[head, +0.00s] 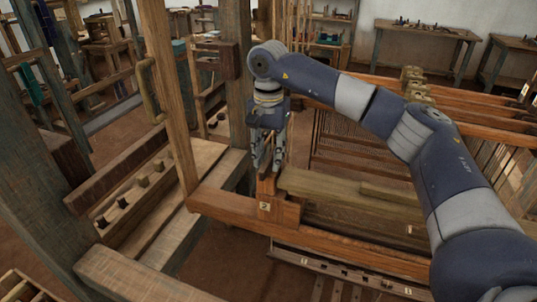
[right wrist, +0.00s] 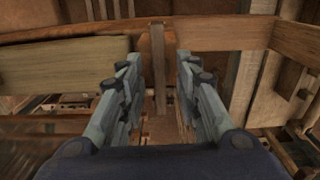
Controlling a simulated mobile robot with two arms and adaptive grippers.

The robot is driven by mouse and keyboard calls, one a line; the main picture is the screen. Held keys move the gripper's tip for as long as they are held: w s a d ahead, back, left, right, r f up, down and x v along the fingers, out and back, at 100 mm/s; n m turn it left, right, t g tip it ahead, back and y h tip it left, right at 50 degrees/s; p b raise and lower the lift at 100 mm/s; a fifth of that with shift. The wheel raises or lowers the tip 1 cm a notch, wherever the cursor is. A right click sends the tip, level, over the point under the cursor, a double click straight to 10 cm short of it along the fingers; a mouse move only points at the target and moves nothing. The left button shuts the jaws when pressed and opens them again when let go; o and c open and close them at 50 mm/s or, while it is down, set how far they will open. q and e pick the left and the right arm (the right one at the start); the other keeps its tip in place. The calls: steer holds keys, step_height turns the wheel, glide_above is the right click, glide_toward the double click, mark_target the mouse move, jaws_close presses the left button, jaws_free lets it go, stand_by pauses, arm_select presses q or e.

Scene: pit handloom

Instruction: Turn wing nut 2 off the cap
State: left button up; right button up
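My right gripper (head: 267,172) points down over the wooden block marked 2 (head: 264,207) at the corner of the loom's beam frame. In the right wrist view its two grey fingers (right wrist: 160,85) stand apart, with a narrow wooden upright (right wrist: 158,70) showing in the gap between them. I cannot tell whether the fingers touch it. A pale wooden bar (head: 345,190), perhaps the cap, runs right from beside the fingers; it also shows in the right wrist view (right wrist: 60,62). I cannot make out wing nut 2; the gripper may hide it. My left gripper is not in view.
A thick loom post (head: 236,75) stands just behind the gripper, and a slanted wooden post (head: 170,95) stands to its left. A long reddish beam (head: 330,247) crosses below. Workbenches (head: 425,35) stand far back by the wall.

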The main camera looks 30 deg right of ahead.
mark_target(268, 160)
step_height(268, 160, up, 12)
stand_by(0.5)
stand_by(0.4)
